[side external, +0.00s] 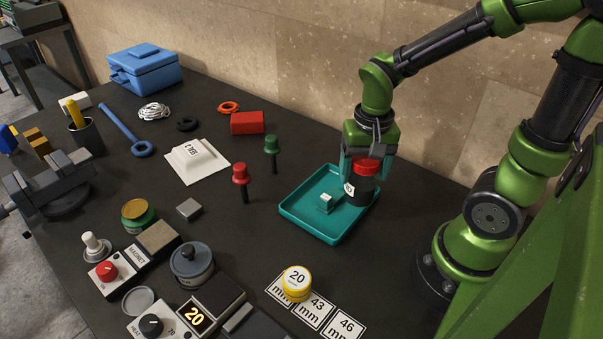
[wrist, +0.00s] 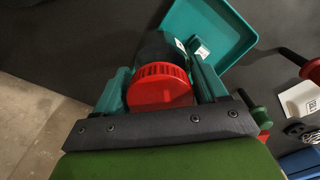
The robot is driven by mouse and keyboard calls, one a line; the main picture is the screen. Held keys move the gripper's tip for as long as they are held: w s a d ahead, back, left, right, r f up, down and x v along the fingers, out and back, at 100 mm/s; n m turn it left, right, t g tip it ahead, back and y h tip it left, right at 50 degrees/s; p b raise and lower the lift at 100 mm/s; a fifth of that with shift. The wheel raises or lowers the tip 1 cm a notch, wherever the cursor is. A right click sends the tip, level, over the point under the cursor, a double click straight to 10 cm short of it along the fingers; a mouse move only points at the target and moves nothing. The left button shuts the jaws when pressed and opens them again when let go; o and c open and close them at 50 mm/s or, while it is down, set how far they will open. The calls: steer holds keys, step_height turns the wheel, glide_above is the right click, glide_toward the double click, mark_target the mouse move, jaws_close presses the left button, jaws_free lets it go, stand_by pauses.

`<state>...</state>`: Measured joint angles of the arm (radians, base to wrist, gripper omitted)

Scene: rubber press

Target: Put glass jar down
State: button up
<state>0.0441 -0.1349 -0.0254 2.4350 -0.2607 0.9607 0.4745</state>
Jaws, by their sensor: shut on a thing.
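The glass jar (side external: 362,186) is dark with a red lid and a small white label. It is upright at the back right part of the teal tray (side external: 308,232). I cannot tell whether its base touches the tray floor. My gripper (side external: 361,167) is above it, pointing down, with its teal fingers shut on the jar near the lid. In the wrist view the jar's red lid (wrist: 160,87) sits between the two fingers (wrist: 160,92), and the dark body is partly hidden behind it. The tray (wrist: 225,22) also shows there.
A small white-topped cube (side external: 325,204) lies in the tray, left of the jar. A red-handled tool (side external: 240,175) and a green-handled tool (side external: 271,147) stand left of the tray. A yellow weight (side external: 297,281) sits on the marked cards in front. The tray's front left floor is clear.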

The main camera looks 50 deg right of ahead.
steer(key=s+d+m, duration=0.5)
steer(key=d+m, duration=0.3)
steer(key=d, duration=0.1)
steer(key=shift+m, duration=0.4)
steer(key=shift+w+d+f, duration=0.85)
steer(key=shift+w+d, duration=0.5)
steer(key=shift+w, duration=0.9)
steer(key=shift+w+d+f, duration=0.9)
steer(key=shift+w+d, duration=0.5)
steer(key=shift+w, duration=0.9)
steer(key=shift+w+d+f, duration=0.85)
steer(key=shift+w+d, duration=0.5)
steer(key=shift+w, duration=0.9)
steer(key=shift+f, duration=0.15)
steer(key=o, duration=1.3)
steer(key=shift+o, duration=0.2)
